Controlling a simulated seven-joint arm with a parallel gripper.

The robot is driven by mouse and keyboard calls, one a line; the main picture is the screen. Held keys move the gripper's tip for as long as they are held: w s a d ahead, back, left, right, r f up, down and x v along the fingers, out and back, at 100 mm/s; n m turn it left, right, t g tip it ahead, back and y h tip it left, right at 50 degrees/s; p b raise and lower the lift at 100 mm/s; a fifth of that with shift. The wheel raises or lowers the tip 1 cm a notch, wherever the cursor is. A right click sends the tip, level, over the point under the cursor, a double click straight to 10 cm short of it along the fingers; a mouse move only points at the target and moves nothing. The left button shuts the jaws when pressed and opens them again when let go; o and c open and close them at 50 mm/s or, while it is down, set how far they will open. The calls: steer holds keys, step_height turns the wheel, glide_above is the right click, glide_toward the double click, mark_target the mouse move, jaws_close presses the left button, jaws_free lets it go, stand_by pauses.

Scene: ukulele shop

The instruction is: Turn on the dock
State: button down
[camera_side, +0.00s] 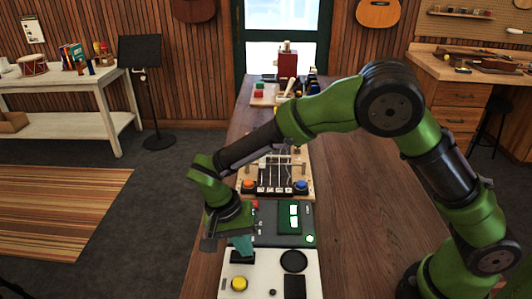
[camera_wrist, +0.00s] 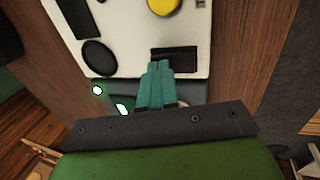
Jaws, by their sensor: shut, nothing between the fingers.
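No part is clearly labelled as the dock. A dark panel (camera_side: 268,238) holds a green unit (camera_side: 289,217) with lit white windows, and a round light (camera_side: 310,238) glows at its right; the light also shows in the wrist view (camera_wrist: 97,90). In front lies a white panel (camera_side: 262,268) with a yellow button (camera_side: 239,283), a black disc (camera_side: 294,260) and black rectangles. My gripper (camera_side: 244,251) is shut and empty, pointing down near the seam between the panels. In the wrist view its teal fingertips (camera_wrist: 160,66) overlap a black rectangle (camera_wrist: 174,57); contact cannot be told.
Behind the dark panel is a wooden board with an orange button (camera_side: 249,184), a blue button (camera_side: 301,185) and metal posts. A red box (camera_side: 287,62) and small items stand at the far end. The wooden table (camera_side: 350,195) is bare on the right, beneath my arm.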

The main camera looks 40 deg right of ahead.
steer(key=shift+s+d+f, duration=0.15)
steer(key=shift+d+f, duration=0.05)
steer(key=shift+f, duration=0.1)
steer(key=shift+a, duration=0.1)
steer(key=shift+w+a, duration=0.45)
steer(key=shift+w, duration=0.05)
steer(key=shift+w+a, duration=0.1)
steer(key=shift+a, duration=0.1)
steer(key=shift+r, duration=0.15)
steer(key=v, duration=1.4)
steer(key=shift+d, duration=0.2)
